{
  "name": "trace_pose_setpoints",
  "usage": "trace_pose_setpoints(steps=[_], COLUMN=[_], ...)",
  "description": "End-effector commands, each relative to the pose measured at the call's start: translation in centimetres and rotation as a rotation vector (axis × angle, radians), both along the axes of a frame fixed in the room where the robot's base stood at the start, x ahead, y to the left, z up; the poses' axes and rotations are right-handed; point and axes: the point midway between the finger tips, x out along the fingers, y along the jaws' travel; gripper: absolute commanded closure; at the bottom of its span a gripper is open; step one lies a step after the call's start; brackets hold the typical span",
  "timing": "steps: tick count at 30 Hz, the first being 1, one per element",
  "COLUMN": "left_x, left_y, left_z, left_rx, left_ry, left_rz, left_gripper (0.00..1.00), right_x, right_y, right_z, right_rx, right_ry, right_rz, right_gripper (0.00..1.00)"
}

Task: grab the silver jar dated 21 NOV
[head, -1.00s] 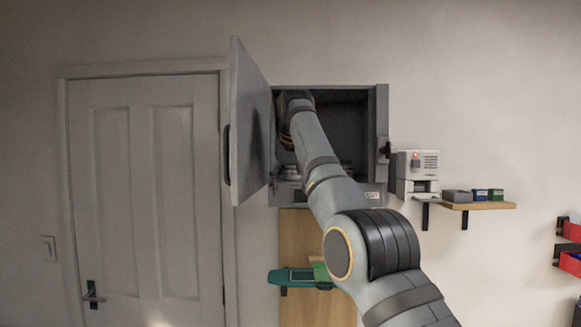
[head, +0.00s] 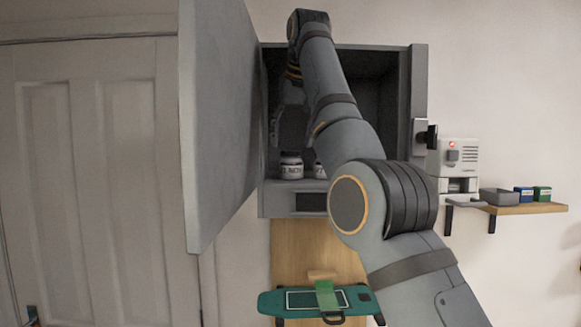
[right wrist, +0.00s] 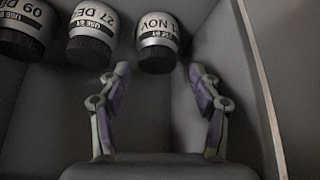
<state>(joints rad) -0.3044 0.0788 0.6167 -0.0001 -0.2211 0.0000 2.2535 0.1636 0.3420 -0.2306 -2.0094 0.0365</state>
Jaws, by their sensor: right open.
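The jar dated NOV (right wrist: 157,28) is silver-white with a black lid and stands at the right of a row in the right wrist view. Its label shows "1 NOV"; the first digit is cut off. In the head view the leftmost jar (head: 291,166) in the cabinet appears to be this one; its label is too small to read surely. My right gripper (right wrist: 158,72) is open and empty, its fingertips on either side of the NOV jar's lid in the picture, apart from it. It also shows partly in the head view (head: 284,135), inside the cabinet. My left gripper is out of view.
Similar jars dated 27 DEC (right wrist: 95,30) and 09 DE (right wrist: 22,25) stand beside it. The grey cabinet (head: 418,100) has its door (head: 215,120) open at left, and a side wall (right wrist: 262,75) is close to the gripper. A teal device (head: 270,303) is below.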

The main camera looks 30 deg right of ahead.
Motion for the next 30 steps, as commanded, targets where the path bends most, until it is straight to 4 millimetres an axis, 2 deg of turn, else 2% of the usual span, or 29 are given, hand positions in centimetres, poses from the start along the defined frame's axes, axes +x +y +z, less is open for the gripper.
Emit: trace_pose_setpoints(steps=[1,6,11,15,20,27,30], left_x=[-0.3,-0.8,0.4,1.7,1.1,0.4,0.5], left_y=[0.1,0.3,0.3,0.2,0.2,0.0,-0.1], left_z=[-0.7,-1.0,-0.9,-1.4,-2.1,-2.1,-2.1], left_rx=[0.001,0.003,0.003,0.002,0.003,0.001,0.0], left_ry=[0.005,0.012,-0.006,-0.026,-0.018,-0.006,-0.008], left_rz=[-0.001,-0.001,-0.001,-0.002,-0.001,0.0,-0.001], left_gripper=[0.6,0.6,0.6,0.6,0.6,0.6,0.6], right_x=[0.5,1.4,1.6,2.4,3.8,4.0,4.0], right_y=[-0.2,-0.5,-0.6,-1.1,-1.8,-1.9,-1.9], right_z=[-1.3,-2.4,-2.6,-4.2,-6.5,-6.7,-6.7], right_rx=[0.0,0.0,0.0,0.0,0.0,-0.001,-0.001], right_ry=[0.002,0.001,0.001,0.003,0.003,0.0,0.0], right_rz=[-0.001,-0.001,-0.001,-0.001,0.0,0.001,0.001], right_gripper=[0.37,0.37,0.37,0.37,0.37,0.37,0.5])
